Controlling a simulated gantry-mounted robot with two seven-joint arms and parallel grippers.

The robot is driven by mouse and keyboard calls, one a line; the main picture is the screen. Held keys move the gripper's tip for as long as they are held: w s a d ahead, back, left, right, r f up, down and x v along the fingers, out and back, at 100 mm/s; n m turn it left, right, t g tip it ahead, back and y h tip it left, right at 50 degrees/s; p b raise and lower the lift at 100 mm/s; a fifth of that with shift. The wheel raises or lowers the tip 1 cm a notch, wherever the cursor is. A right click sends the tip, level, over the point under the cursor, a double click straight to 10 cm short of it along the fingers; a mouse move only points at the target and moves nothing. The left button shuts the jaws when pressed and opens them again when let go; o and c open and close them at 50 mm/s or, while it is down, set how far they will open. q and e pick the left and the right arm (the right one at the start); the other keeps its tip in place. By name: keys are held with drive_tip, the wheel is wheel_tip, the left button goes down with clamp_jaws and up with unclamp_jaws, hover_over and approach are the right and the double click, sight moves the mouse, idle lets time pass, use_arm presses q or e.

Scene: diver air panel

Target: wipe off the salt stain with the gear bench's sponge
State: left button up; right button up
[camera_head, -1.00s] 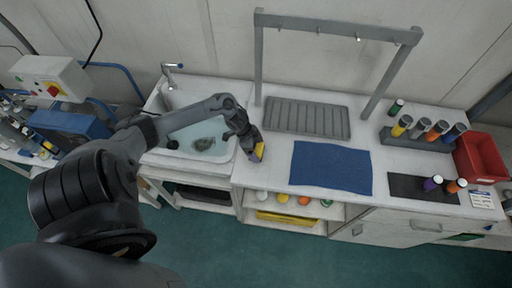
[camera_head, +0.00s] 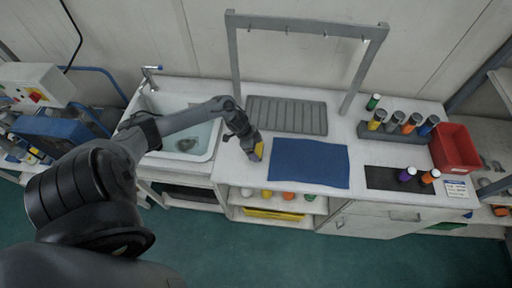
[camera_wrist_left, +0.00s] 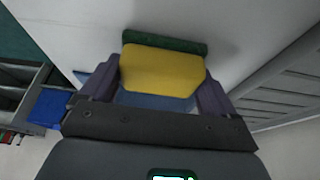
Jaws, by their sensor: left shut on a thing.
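My left gripper (camera_head: 254,148) is shut on the sponge (camera_wrist_left: 160,72), which is yellow with a dark green layer along its far edge. In the left wrist view the sponge sits between the two fingers. The gripper points down over the white bench top (camera_head: 234,170), between the sink and the blue mat. I cannot tell whether the sponge touches the bench top. No salt stain can be made out in either view. My right gripper is not in view.
A blue mat (camera_head: 310,165) lies just right of the gripper, with a grey ribbed tray (camera_head: 288,116) and a metal frame (camera_head: 305,27) behind. The sink (camera_head: 208,150) is to the left. Several bottles (camera_head: 394,121) and a red bin (camera_head: 455,148) stand at the right.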

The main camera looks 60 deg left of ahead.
use_arm(q)
wheel_tip(320, 180, up, 4)
drive_tip(key=p, duration=0.3)
drive_tip(key=shift+s+r, duration=0.1)
drive_tip(key=shift+r, duration=0.1)
drive_tip(key=shift+d+r+p, duration=0.1)
drive_tip(key=shift+r+p, duration=0.6)
drive_tip(key=shift+p, duration=0.3)
wheel_tip(320, 180, up, 2)
drive_tip(key=p, duration=0.2)
drive_tip(key=shift+r+p, duration=0.25)
drive_tip(key=shift+p, duration=0.05)
